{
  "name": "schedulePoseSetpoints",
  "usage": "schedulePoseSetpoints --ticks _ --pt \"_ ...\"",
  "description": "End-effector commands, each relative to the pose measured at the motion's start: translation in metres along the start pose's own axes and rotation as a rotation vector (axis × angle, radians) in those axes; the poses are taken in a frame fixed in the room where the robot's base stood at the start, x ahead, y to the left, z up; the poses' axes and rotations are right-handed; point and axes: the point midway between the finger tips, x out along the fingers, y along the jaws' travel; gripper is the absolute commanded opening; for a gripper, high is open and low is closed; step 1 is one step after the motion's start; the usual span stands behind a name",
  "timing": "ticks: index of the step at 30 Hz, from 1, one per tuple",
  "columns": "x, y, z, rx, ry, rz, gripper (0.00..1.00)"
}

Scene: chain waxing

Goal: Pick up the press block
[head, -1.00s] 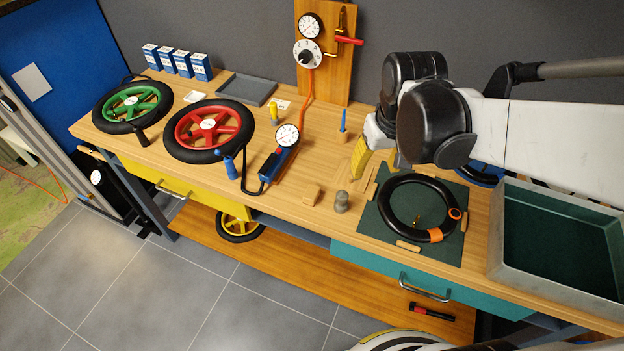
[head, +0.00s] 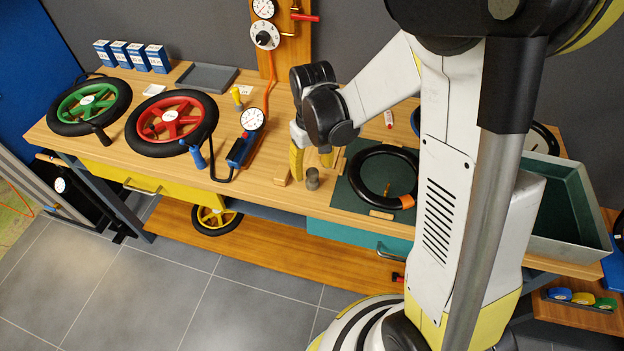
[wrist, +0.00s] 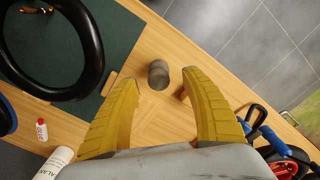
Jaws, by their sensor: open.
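A small wooden block (head: 283,180) lies on the workbench, partly hidden behind my gripper's left finger in the head view. A short grey metal cylinder (head: 313,179) stands upright just right of it; which of the two is the press block I cannot tell. My gripper (head: 311,166) is open and empty, pointing down just behind the cylinder. In the wrist view the cylinder (wrist: 158,75) shows beyond the gap between the yellow fingers of my gripper (wrist: 160,86). A sliver of the wooden block (wrist: 182,94) shows by the right fingertip, mostly hidden.
A dark green mat (head: 343,192) with a black tyre (head: 357,179) lies right of the cylinder. A blue-handled pump with a gauge (head: 252,119) and a red wheel (head: 172,122) stand to the left. A green-lined tray (head: 535,243) is at the right. The bench front edge is close.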

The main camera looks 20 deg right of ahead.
Motion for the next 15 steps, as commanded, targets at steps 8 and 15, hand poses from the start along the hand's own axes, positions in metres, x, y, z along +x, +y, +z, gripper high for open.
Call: schedulePoseSetpoints --ticks 8,15 --pt "0.038 0.003 -0.003 0.000 0.000 0.000 0.55" --pt "0.037 0.002 -0.003 0.000 0.000 0.000 0.39"
